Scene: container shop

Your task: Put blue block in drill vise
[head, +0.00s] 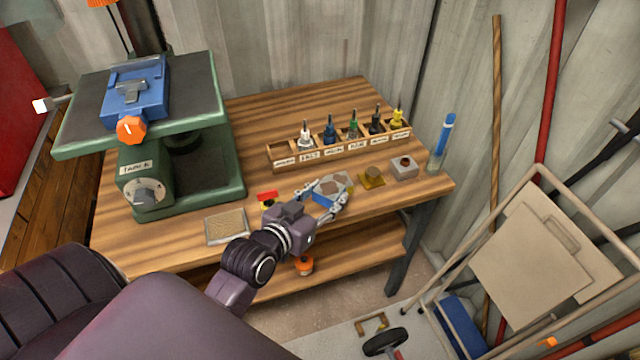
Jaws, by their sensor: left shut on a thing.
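The drill vise (152,108) is blue, with an orange knob on its near side. It sits on the table plate of the green drill press at the upper left. My left gripper (333,203) is over the right part of the wooden bench, far to the right of the vise. It is shut on the blue block (321,200), of which only a small blue part shows between the fingers. Fingers and a brown-patched piece at the gripper hide the rest, and I cannot tell whether the block touches the bench. My right gripper is not in view.
The green drill press (213,180) stands on the left of the wooden bench (290,110). A wooden rack (283,162) of small bottles stands at the back. A framed mesh pad (227,228) lies in front. A grey block (403,168) and a blue-capped tube (442,140) stand right.

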